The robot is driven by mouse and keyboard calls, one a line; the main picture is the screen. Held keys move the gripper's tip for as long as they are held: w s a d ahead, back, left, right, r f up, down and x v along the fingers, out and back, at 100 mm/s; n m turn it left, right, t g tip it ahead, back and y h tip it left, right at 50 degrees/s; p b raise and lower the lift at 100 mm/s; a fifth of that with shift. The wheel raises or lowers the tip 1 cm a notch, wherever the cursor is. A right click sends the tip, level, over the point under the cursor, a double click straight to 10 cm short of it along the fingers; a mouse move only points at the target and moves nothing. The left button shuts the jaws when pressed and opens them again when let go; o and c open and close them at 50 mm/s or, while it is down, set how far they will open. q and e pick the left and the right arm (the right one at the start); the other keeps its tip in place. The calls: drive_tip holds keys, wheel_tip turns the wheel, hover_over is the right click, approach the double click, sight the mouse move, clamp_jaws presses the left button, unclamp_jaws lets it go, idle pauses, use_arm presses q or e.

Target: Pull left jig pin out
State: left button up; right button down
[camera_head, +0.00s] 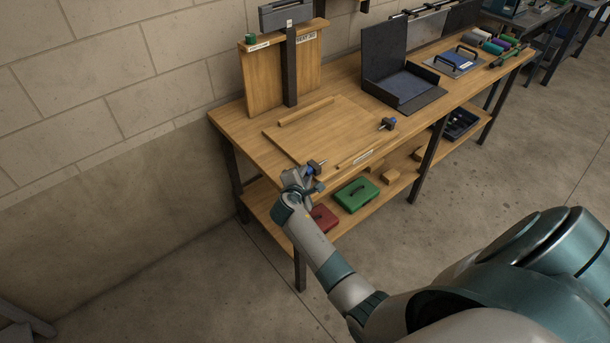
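The left jig pin (314,166), with a blue body and a thin dark tip, is at the front left corner of the wooden jig board (310,130) on the workbench. A second blue and dark jig pin (387,124) is at the board's right end. My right gripper (307,179) is at the bench's front edge, right at the left pin. It is too small here to tell whether its fingers are closed on the pin, or whether the pin is still seated. My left gripper is not in view.
A wooden upright panel (262,84) with a dark post stands behind the board. An open dark case (404,84) stands to the right. The lower shelf holds a green box (356,194) and a red box (322,219). Floor in front is clear.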

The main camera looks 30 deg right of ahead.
drive_tip(key=a, duration=0.5)
drive_tip(key=shift+s, duration=0.2)
drive_tip(key=c, duration=1.8)
unclamp_jaws()
drive_tip(key=shift+f, duration=0.1)
drive_tip(key=shift+s+a+r+p, duration=0.35)
drive_tip(key=shift+s+r+p, duration=0.05)
drive_tip(key=shift+p, duration=0.2)
drive_tip(key=shift+p+v, duration=3.75)
drive_tip(key=shift+v, duration=4.45)
